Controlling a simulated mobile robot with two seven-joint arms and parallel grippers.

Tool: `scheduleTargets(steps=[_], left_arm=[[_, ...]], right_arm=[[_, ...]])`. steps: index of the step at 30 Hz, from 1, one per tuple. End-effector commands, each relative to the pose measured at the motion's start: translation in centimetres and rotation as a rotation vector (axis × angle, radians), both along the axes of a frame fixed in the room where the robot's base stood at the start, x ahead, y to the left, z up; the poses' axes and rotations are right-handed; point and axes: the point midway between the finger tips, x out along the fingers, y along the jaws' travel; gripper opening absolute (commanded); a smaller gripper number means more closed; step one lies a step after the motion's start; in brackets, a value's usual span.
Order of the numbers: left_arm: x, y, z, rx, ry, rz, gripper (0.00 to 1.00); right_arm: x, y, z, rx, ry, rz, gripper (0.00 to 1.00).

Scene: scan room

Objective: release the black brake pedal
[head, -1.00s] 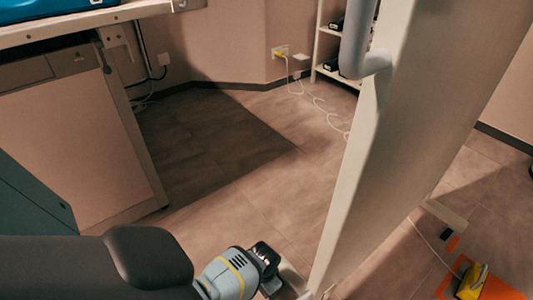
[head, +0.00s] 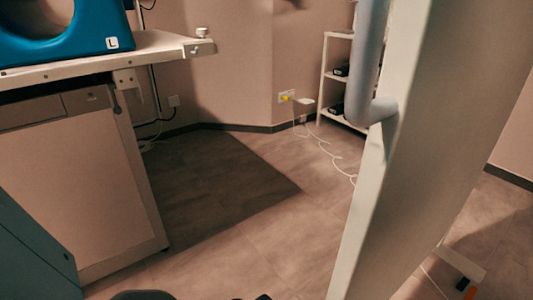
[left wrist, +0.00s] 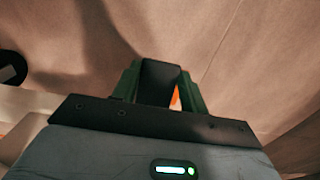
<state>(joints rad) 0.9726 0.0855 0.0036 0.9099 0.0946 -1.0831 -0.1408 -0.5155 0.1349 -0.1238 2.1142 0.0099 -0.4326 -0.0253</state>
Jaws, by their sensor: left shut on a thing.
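In the left wrist view, my left gripper (left wrist: 160,85) has its two green fingers shut on a black piece, which I take for the black brake pedal (left wrist: 160,75). Only a short part of it shows between the fingers. Whatever it is fixed to is hidden. A small orange sliver shows beside the right finger. In the head view only dark tips of my left arm show at the bottom edge. My right gripper is in neither view.
A tall pale panel (head: 440,130) with a grey tube handle (head: 366,70) stands at the right. A table (head: 150,52) with a blue padded piece (head: 60,30) is at the left, above a cabinet (head: 80,170). A shelf (head: 335,75) stands behind. The floor (head: 260,220) between is clear.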

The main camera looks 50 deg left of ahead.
Motion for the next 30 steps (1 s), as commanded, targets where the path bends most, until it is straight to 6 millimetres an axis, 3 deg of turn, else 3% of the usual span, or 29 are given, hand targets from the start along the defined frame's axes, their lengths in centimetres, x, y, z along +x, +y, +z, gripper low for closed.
scheduleTargets(steps=[8, 30], left_arm=[[0.1, 0.0, 0.4, 0.005, 0.06, 0.0, 0.02], [0.4, 0.0, 2.6, 0.037, 0.476, 0.0, 0.02]], right_arm=[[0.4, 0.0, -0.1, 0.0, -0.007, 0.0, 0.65], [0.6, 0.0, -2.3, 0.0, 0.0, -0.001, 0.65]])
